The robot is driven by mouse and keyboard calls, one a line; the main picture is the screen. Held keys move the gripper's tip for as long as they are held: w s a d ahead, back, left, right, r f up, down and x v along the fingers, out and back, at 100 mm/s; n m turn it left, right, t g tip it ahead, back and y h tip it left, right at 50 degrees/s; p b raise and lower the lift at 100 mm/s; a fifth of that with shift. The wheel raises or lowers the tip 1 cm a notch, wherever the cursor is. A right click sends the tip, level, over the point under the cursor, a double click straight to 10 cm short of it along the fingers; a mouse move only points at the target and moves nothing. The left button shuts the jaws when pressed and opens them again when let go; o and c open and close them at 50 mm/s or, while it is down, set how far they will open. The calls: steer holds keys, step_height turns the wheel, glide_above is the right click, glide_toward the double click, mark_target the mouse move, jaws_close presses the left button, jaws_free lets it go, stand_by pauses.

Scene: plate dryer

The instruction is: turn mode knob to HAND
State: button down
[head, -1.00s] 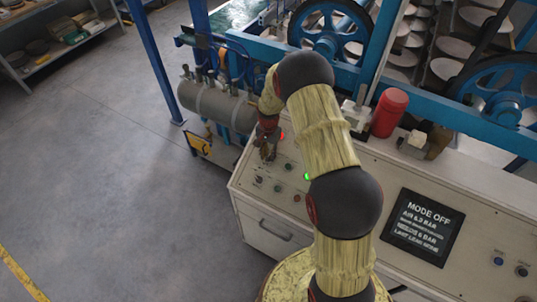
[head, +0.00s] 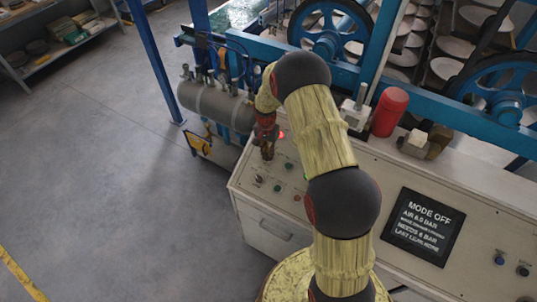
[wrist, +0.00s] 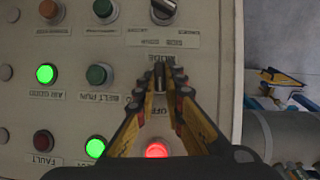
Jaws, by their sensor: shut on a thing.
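My gripper (wrist: 160,78) is shut on the mode knob (wrist: 160,88), at the upside-down MODE label on the cream panel in the wrist view. Only a dark sliver of the knob shows between the fingertips; its pointer direction cannot be told. An OFF label shows between the fingers, nearer the wrist. In the head view my gripper (head: 267,153) points down at the far left end of the console, and the knob cannot be made out there. The dark display (head: 422,228) reads MODE OFF.
Another selector knob (wrist: 163,10) sits beyond the fingertips. A lit green AIR GOOD lamp (wrist: 45,74) and a green BELT RUN button (wrist: 97,75) are to the left. A red cylinder (head: 389,112) stands at the console's back. A grey tank (head: 215,105) is beyond its left end.

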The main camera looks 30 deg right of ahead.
steer(key=n, duration=0.1)
steer(key=n+g+h+b, duration=0.1)
steer(key=n+b, duration=0.1)
steer(key=shift+a+f, duration=0.25)
steer(key=shift+f, duration=0.1)
steer(key=shift+a+n+g+h+b, duration=0.1)
steer(key=shift+n+g+h+b, duration=0.35)
steer(key=shift+n, duration=0.5)
steer(key=shift+a+n+g+h+b, duration=0.1)
steer(key=shift+n+g+h+b, duration=0.15)
steer(key=shift+n+h+b, duration=0.55)
steer(key=shift+n, duration=0.35)
steer(key=c, duration=2)
jaws_free()
steer(key=shift+o, duration=0.6)
steer(key=shift+d, duration=0.1)
steer(key=shift+w, duration=0.1)
steer(key=shift+w+r, duration=0.1)
steer(key=shift+r, duration=0.05)
steer(key=shift+w+r, duration=0.2)
steer(key=shift+r, duration=0.3)
steer(key=v, duration=1)
steer(key=shift+r, duration=0.4)
